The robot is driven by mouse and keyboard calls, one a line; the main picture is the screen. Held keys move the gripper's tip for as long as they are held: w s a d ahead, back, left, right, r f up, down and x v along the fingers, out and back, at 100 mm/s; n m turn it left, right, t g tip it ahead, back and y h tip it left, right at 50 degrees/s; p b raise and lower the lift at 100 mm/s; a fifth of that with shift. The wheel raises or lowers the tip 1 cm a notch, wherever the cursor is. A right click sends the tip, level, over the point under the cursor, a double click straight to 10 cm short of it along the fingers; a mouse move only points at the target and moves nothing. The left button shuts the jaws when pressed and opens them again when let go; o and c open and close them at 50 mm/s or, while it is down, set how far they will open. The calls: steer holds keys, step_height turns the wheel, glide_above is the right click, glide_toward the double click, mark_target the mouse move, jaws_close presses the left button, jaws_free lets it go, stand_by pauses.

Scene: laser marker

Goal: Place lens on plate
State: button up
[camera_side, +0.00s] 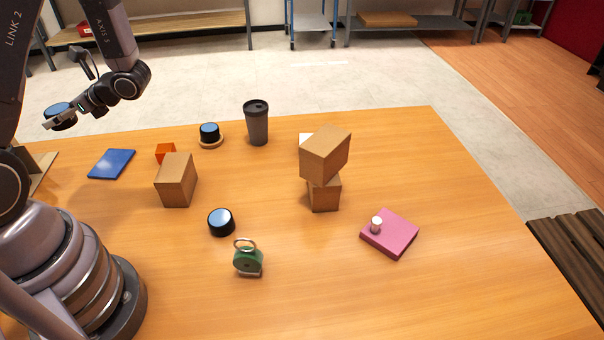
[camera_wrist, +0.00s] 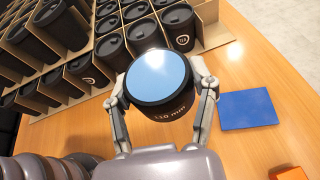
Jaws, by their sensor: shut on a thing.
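My gripper (camera_side: 66,120) is shut on a lens (camera_side: 57,112), a short black cylinder with a light blue glass top. It is held in the air at the upper left of the side view. In the wrist view the held lens (camera_wrist: 158,76) sits between the two fingers, with "110 mm" lettering on its side. A flat blue square plate (camera_side: 111,163) lies on the table; it also shows in the wrist view (camera_wrist: 248,109), right of the lens. A second lens (camera_side: 209,131) rests on a round wooden base (camera_side: 211,142). A third lens (camera_side: 221,222) stands on the table.
A divided crate (camera_wrist: 105,47) of dark lidded cups stands beyond the held lens. A dark cup (camera_side: 257,123), an orange block (camera_side: 165,153), cardboard boxes (camera_side: 176,181), a green tape-like item (camera_side: 248,262) and a pink slab (camera_side: 392,236) occupy the table (camera_side: 440,170). The right side is clear.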

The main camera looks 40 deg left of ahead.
step_height(320, 180, down, 9)
glide_above(111, 162)
steer(key=f, duration=0.8)
steer(key=shift+s+d+f, duration=0.3)
steer(key=shift+d, duration=0.1)
steer(key=shift+w+a+f, duration=0.3)
steer(key=shift+a+f, duration=0.1)
steer(key=shift+f, duration=1.7)
steer(key=o, duration=1.2)
steer(key=shift+f, duration=0.1)
